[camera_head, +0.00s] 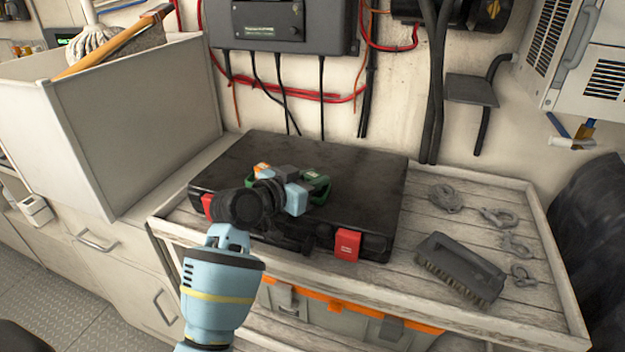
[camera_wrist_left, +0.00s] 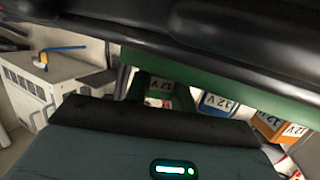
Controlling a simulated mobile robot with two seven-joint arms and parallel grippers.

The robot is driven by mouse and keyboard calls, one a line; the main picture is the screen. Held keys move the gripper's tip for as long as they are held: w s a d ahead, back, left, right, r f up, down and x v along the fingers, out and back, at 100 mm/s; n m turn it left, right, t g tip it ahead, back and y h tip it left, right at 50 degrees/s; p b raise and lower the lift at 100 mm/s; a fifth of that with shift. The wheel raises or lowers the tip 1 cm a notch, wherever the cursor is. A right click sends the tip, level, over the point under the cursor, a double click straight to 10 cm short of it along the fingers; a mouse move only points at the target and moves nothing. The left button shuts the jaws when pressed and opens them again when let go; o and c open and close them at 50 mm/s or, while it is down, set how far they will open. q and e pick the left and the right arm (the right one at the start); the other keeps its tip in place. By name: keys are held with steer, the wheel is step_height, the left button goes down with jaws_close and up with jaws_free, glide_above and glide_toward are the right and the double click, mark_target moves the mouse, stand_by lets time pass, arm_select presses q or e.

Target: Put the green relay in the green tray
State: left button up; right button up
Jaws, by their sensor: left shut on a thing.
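My left gripper (camera_head: 290,188) is low over the black case (camera_head: 365,180) and hides much of what lies under it. It is shut on what looks like the green relay, which is mostly hidden. In the left wrist view, green parts with a 12 V label (camera_wrist_left: 158,86) show just beyond the gripper body. The green tray (camera_head: 319,188) shows on the case beside and behind the gripper. A long green wall, apparently the tray's, crosses the left wrist view (camera_wrist_left: 215,82). My right gripper is not in view.
An orange relay (camera_head: 262,168) sits left of the gripper; it also shows in the left wrist view (camera_wrist_left: 275,125), near a blue relay (camera_wrist_left: 215,104). A brush (camera_head: 460,268) and several shackles (camera_head: 500,217) lie right on the rimmed wooden bench (camera_head: 420,288). A white bin (camera_head: 130,135) stands left.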

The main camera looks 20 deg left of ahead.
arm_select(q)
steer(key=shift+f, duration=0.25)
steer(key=o, duration=0.7)
steer(key=shift+s+a+r, duration=0.1)
steer(key=shift+s+r, duration=0.1)
steer(key=shift+r, duration=0.05)
steer(key=v, duration=1.1)
steer(key=shift+s+a, duration=0.1)
steer(key=shift+s, duration=0.15)
